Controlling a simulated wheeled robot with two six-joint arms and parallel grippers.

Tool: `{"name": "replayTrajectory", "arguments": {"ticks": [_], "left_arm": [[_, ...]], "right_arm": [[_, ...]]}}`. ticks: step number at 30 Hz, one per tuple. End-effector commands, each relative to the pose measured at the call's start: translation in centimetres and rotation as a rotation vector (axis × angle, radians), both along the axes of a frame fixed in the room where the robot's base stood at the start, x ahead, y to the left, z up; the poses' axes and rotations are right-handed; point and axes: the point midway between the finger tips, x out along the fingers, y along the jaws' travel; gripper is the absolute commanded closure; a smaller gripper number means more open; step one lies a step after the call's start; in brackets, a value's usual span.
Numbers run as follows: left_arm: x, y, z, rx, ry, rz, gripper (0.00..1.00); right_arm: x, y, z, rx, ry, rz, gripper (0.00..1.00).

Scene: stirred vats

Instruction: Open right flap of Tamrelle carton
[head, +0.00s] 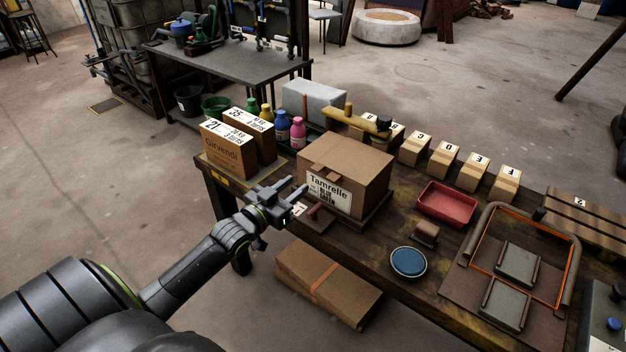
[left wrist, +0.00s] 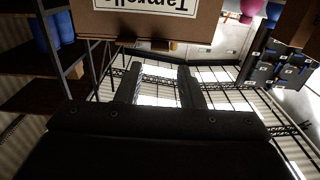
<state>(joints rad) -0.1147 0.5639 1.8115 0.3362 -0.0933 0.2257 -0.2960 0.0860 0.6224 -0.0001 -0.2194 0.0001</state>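The Tamrelle carton (head: 368,162) is a brown box on the dark workbench, with a white label reading Tamrelle, blue, green on its front. Its top looks closed, with small brown tabs at the front left edge; I cannot make out the flap seams. My left gripper (head: 297,198) is just left of the carton's front left corner, apart from it, with nothing between its fingers. In the left wrist view the two fingers (left wrist: 161,85) stand apart, and the carton (left wrist: 205,22) shows upside down beyond them. My right gripper is not in view.
Garvendi cartons (head: 228,150) and coloured bottles (head: 298,130) stand behind left. A yellow-handled tool (head: 350,120) lies behind the carton. A red tray (head: 447,203), a blue round dish (head: 408,262) and lettered boxes (head: 443,160) are to the right. Flat cardboard (head: 325,282) lies below the bench front.

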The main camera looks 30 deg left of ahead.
Motion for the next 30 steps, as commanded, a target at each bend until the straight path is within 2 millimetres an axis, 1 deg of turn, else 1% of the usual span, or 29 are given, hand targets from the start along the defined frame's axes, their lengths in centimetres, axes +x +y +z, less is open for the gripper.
{"name": "replayTrajectory", "arguments": {"ticks": [1, 4, 9, 12, 18, 27, 28, 30], "left_arm": [[1.1, -0.1, -0.4, 0.000, -0.003, 0.001, 0.65], [2.8, -0.3, -0.3, -0.002, -0.003, -0.001, 0.65], [5.6, -0.5, -0.2, -0.001, -0.002, 0.000, 0.65], [6.8, -0.5, -0.2, -0.001, 0.000, 0.002, 0.65], [8.0, -0.6, -0.1, -0.001, 0.002, 0.001, 0.65], [8.2, -0.6, 0.0, 0.000, 0.002, 0.001, 0.65], [8.2, -0.6, 0.0, 0.000, 0.002, 0.001, 0.68], [8.2, -0.6, 0.0, 0.000, 0.002, 0.001, 0.77]], "right_arm": [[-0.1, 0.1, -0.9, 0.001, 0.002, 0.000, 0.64], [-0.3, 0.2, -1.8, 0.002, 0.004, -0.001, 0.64], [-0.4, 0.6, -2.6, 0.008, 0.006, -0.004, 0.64], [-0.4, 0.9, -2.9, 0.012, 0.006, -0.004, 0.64], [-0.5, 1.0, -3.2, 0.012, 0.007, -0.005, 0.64], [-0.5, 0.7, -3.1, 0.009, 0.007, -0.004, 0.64], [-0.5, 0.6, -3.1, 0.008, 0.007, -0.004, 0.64], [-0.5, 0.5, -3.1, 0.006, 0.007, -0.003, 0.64]]}}
